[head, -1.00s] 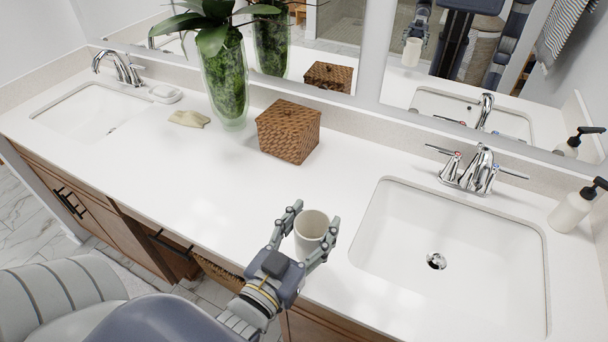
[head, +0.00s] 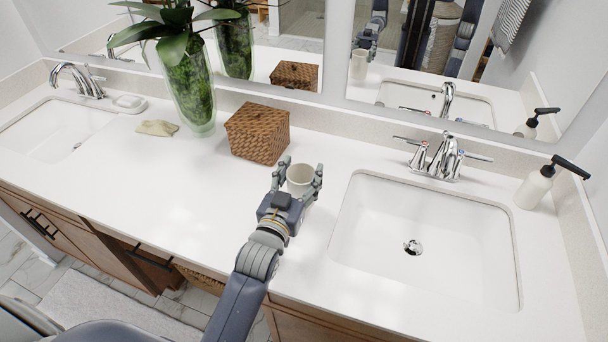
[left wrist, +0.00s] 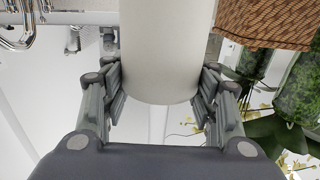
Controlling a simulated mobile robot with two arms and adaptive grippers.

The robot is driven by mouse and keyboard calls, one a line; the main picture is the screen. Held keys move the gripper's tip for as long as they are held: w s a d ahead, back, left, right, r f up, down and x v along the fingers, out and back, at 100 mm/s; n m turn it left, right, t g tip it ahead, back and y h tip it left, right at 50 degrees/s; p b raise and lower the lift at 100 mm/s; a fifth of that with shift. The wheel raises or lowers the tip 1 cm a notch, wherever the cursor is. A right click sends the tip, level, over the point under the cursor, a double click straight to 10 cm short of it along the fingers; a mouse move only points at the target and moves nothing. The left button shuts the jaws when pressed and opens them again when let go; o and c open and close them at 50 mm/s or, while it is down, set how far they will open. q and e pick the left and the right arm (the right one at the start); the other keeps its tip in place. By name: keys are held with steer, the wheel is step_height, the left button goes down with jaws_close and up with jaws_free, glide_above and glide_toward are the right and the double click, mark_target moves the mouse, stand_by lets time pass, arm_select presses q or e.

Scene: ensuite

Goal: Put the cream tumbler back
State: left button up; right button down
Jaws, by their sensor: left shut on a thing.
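The cream tumbler (head: 300,178) is upright between the fingers of my left gripper (head: 297,182), over the white counter (head: 190,205) between the basket and the right sink. In the left wrist view the tumbler (left wrist: 166,50) fills the middle, with a finger pressed on each side. My left gripper (left wrist: 157,95) is shut on it. I cannot tell whether the tumbler's base touches the counter. My right gripper is not in view.
A brown woven basket (head: 257,133) stands just behind and left of the tumbler. The right sink (head: 425,240) with its faucet (head: 436,158) lies to the right. The left-middle counter is clear.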

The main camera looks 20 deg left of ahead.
mark_target(306, 175)
arm_select(q)
steer(key=shift+w, duration=1)
step_height(306, 175, down, 3)
steer(key=shift+w+f+p, duration=0.1)
steer(key=shift+p, duration=0.4)
steer(key=shift+f, duration=0.25)
steer(key=shift+f, duration=0.1)
steer(key=o, duration=1.6)
steer(key=shift+f, duration=0.1)
steer(key=shift+o, duration=0.2)
